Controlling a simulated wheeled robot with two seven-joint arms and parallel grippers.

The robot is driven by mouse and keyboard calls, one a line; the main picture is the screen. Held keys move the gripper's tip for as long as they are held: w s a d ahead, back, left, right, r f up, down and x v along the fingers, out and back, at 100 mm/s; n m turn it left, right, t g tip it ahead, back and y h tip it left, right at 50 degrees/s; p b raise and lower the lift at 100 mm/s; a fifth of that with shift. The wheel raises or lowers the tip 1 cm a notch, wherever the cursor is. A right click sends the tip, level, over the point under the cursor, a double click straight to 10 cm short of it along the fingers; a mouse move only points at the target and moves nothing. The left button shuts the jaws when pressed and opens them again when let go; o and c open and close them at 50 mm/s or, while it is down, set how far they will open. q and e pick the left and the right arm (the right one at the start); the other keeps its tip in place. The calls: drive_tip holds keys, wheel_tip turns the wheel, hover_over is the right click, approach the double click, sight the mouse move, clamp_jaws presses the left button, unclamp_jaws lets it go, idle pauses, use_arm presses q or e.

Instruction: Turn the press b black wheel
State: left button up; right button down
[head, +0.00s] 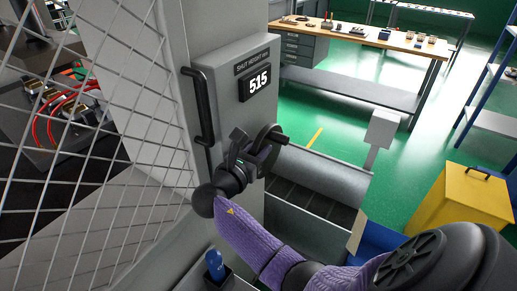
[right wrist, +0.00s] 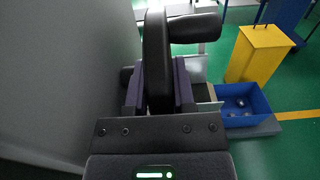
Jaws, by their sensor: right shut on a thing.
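The black wheel (head: 272,133) sits on the side of the grey press cabinet, below the display reading 515. In the right wrist view the wheel (right wrist: 156,50) stands edge-on, with its black crank handle (right wrist: 196,27) sticking out to the right. My right gripper (head: 256,152) is at the wheel in the head view. In the right wrist view my right gripper (right wrist: 158,95) has a finger on each side of the rim and is shut on it. The fingers hide part of the rim. My left gripper is not in view.
A black bar handle (head: 198,105) is on the cabinet, left of the wheel. A wire mesh guard (head: 120,75) is at the left. A yellow bin (head: 460,205) and a blue bin (right wrist: 243,100) stand at the right. A workbench (head: 370,37) is at the back.

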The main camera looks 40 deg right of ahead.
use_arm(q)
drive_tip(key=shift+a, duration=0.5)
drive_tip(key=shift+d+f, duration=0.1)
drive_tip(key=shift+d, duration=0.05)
use_arm(e)
drive_tip(key=shift+f, duration=0.1)
drive_tip(key=shift+a+f, duration=0.1)
drive_tip(key=shift+a+f+h+b, duration=0.1)
drive_tip(key=shift+f+h+b, duration=0.15)
drive_tip(key=shift+h+b, duration=0.45)
drive_tip(key=h+b, duration=0.1)
drive_tip(key=b, duration=0.1)
drive_tip(key=f+t+h+b, duration=0.1)
drive_tip(key=b, duration=0.1)
drive_tip(key=h+b, duration=0.2)
drive_tip(key=shift+s+a+f+t, duration=0.15)
drive_tip(key=shift+a+f+t, duration=0.15)
drive_tip(key=shift+f, duration=0.1)
drive_tip(key=shift+h+b, duration=0.6)
drive_tip(key=shift+b, duration=0.1)
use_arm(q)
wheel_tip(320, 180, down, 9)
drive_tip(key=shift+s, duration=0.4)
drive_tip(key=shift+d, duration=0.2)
